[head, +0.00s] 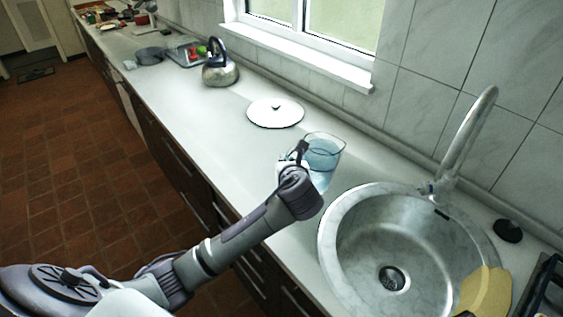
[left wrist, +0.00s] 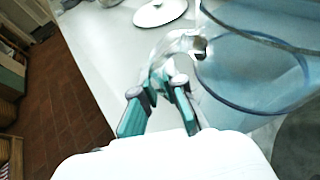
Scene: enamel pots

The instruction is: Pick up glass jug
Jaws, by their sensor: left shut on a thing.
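The glass jug (head: 326,153) is clear with a bluish tint and stands on the counter, or just above it, left of the sink; I cannot tell which. My left gripper (head: 299,153) is at the jug's near left side, where the handle is, and my wrist covers part of the jug. In the left wrist view the jug (left wrist: 253,76) fills the upper right. There the teal fingers of my left gripper (left wrist: 163,88) are closed on its clear handle (left wrist: 176,46). My right gripper is not in view.
A round steel sink (head: 333,262) with a tall faucet (head: 468,133) lies to the right. A white lid (head: 275,112) lies behind the jug, and a kettle (head: 220,70) stands farther along. A yellow cloth (head: 487,292) hangs on the sink's edge. Counter left of the lid is clear.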

